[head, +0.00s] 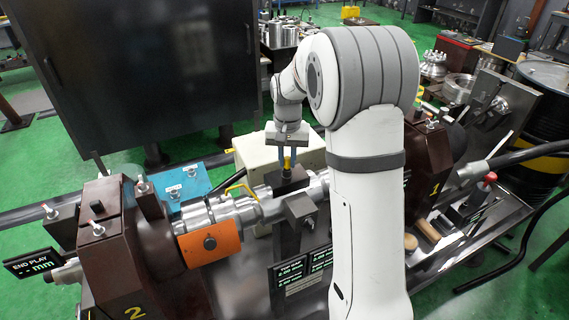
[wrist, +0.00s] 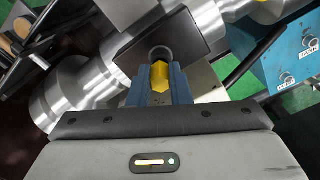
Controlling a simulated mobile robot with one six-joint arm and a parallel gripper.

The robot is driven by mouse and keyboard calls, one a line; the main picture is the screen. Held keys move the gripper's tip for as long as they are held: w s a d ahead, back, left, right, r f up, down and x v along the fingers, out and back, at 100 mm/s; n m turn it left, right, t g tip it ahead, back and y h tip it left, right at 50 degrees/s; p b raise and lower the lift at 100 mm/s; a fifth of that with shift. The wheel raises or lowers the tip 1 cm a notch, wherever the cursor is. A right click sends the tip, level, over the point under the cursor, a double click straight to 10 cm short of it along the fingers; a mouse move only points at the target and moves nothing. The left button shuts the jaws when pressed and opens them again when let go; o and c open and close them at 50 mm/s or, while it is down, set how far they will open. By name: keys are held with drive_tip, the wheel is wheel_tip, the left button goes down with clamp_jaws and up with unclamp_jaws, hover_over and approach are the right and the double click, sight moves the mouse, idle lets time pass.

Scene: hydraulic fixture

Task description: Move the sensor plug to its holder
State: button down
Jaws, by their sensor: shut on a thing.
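The sensor plug (head: 287,163) shows as a small yellow piece between the fingers of my gripper (head: 287,155). In the wrist view the yellow hexagonal plug (wrist: 160,77) sits between the two blue fingers of my gripper (wrist: 160,88), which is shut on it. A dark round end lies just past the yellow part, over a black block (wrist: 183,30). The same black block (head: 289,181) is under the plug on the steel shaft in the head view. I cannot tell whether the plug is seated in the block or just above it. I cannot make out which part is the holder.
The steel shaft (head: 219,213) runs between two brown housings marked 2 (head: 122,255) and 1 (head: 430,160). A curved yellow piece (head: 241,187) and a blue box (head: 187,183) are left of my gripper. A dark cabinet (head: 150,70) stands behind. My arm hides part of the fixture.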

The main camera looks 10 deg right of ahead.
drive_tip(key=shift+w+r+p, duration=0.1)
drive_tip(key=shift+r+p, duration=1.4)
drive_tip(key=shift+r, duration=0.8)
drive_tip(key=c, duration=1.9)
unclamp_jaws()
clamp_jaws()
